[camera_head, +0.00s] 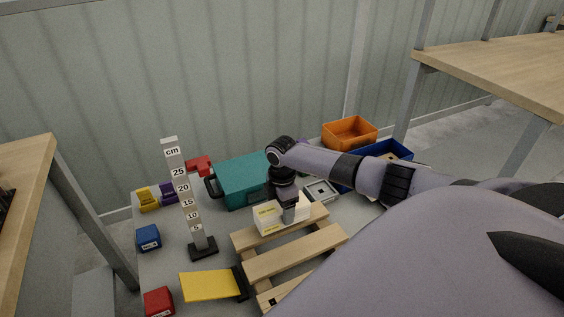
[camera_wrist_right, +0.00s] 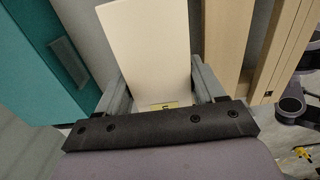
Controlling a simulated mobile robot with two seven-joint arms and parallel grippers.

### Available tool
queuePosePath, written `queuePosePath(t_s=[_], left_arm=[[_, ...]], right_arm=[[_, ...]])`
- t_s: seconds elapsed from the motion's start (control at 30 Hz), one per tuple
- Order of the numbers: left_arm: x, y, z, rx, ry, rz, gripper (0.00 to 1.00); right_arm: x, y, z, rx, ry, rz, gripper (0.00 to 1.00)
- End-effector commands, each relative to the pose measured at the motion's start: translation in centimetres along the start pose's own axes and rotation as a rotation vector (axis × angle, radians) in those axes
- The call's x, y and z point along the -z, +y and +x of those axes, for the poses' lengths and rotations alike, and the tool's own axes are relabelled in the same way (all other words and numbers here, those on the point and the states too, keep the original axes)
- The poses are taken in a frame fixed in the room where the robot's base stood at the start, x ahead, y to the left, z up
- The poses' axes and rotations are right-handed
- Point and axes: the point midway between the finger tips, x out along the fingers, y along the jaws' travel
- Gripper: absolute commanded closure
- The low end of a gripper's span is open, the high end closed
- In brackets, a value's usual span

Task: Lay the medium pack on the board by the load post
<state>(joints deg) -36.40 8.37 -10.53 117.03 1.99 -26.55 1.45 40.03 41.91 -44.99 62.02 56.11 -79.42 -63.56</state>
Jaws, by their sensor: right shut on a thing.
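My right gripper (camera_head: 288,212) is shut on a cream pack (camera_head: 267,218) with a yellow label. In the right wrist view the pack (camera_wrist_right: 147,45) stands between the two fingers (camera_wrist_right: 165,92). The pack is at the far slat of the wooden pallet (camera_head: 280,262); I cannot tell whether it touches the slat. The grey load post (camera_head: 187,198) with centimetre marks stands upright to the left of the pack. A flat yellow board (camera_head: 208,286) with a dark block at its right end lies in front of the post, with nothing on it. My left gripper is out of view.
A teal case (camera_head: 245,180) stands behind the pack. Orange (camera_head: 349,133) and blue (camera_head: 398,149) bins stand at the back right. Blue (camera_head: 148,238) and red (camera_head: 158,301) blocks lie along the left edge. Yellow, purple and red items are behind the post.

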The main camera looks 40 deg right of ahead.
Motion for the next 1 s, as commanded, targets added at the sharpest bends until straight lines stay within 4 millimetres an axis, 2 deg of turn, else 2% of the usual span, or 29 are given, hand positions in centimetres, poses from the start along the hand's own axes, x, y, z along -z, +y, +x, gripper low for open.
queuePosePath(t_s=[0.47,1.0], left_arm=[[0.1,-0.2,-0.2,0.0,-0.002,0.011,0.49],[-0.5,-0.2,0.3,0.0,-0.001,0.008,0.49]], right_arm=[[0.0,0.1,0.0,-0.002,0.001,0.0,0.77],[0.1,0.1,1.3,-0.002,0.002,0.0,0.77]])
